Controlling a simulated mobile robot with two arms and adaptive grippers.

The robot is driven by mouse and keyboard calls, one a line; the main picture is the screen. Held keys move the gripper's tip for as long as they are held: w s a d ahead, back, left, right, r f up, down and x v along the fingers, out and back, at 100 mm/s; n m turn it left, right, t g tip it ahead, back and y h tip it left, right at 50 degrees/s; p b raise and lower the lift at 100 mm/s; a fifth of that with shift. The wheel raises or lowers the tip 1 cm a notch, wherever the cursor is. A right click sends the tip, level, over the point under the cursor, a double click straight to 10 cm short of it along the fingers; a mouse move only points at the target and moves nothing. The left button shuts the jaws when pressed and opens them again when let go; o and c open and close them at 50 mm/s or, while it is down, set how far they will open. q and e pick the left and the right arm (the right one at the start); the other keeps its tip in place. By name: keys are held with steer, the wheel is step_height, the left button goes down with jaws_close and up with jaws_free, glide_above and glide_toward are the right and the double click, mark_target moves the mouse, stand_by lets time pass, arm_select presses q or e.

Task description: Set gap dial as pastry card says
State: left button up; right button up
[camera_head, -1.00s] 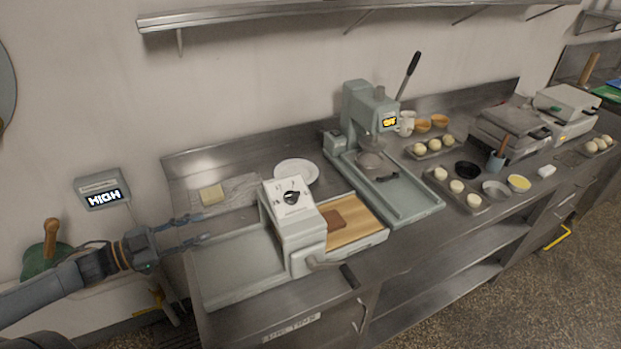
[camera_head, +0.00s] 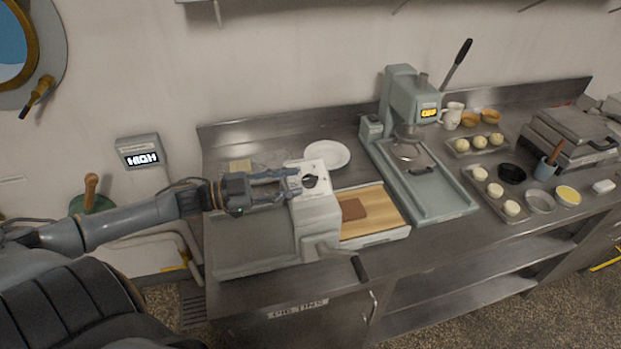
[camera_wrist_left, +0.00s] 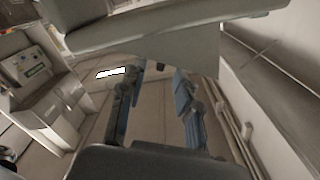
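The gap dial (camera_head: 310,181) is a black knob on the white top face of the grey-green dough sheeter (camera_head: 318,222). Its exact setting is too small to read. My left gripper (camera_head: 295,182) reaches in from the left, its fingertips close to the dial's left side. In the head view I cannot tell whether they touch the dial. In the left wrist view the two fingers of my left gripper (camera_wrist_left: 158,80) stand apart with nothing clearly between them. I cannot make out a pastry card. My right gripper is not in view.
A brown dough slab (camera_head: 368,207) lies on the sheeter's wooden board. A white plate (camera_head: 327,154) stands behind the sheeter. A press (camera_head: 400,100) with a tray stands to its right. The sheeter's crank handle (camera_head: 358,268) sticks out in front. A wall display (camera_head: 141,158) reads HIGH.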

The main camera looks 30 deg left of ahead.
mark_target(302, 180)
arm_select(q)
steer(key=x, duration=0.4)
steer(key=shift+p, duration=0.4)
steer(key=shift+w+d, duration=0.35)
steer(key=shift+w, duration=0.05)
jaws_close()
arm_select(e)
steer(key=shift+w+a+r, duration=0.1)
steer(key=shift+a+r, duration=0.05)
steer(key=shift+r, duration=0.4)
